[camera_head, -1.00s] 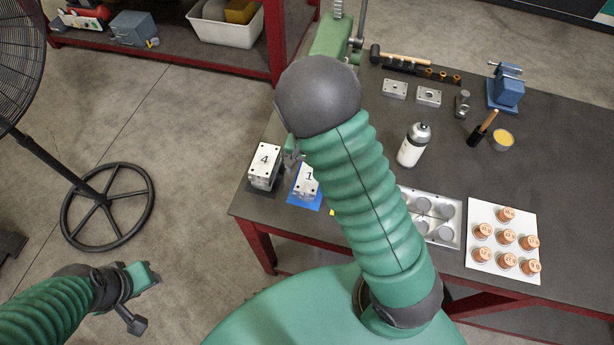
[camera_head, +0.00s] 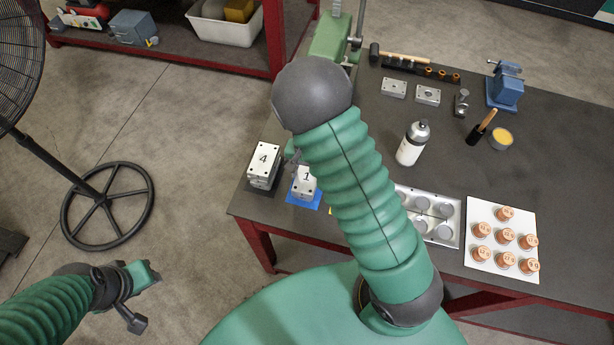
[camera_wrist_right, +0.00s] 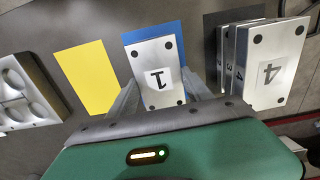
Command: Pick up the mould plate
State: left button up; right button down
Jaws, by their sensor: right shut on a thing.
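A silver mould plate marked 1 (camera_head: 304,181) is at the blue mat (camera_head: 297,202) near the table's left edge. In the right wrist view, plate 1 (camera_wrist_right: 156,69) is between the fingers of my right gripper (camera_wrist_right: 166,95), which is shut on it. Whether it touches the mat is unclear. In the head view, my right arm hides most of this gripper. A stack of plates topped by one marked 4 (camera_head: 263,159) stands to the left on a dark mat; it also shows in the right wrist view (camera_wrist_right: 271,70). My left gripper (camera_head: 138,285) is away from the table, its jaws unclear.
A yellow mat (camera_wrist_right: 86,76) is bare beside the blue one. A silver tray with round recesses (camera_head: 440,238), a white board with several copper-coloured pieces (camera_head: 490,270), a bottle (camera_head: 412,143) and a blue vise (camera_head: 505,90) are farther right. A fan (camera_head: 105,205) stands left.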

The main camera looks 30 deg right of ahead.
pick_arm(q)
jog(key=shift+d, duration=0.3)
pick_arm(e)
jog(key=shift+d, duration=0.3)
jog(key=shift+r, duration=0.1)
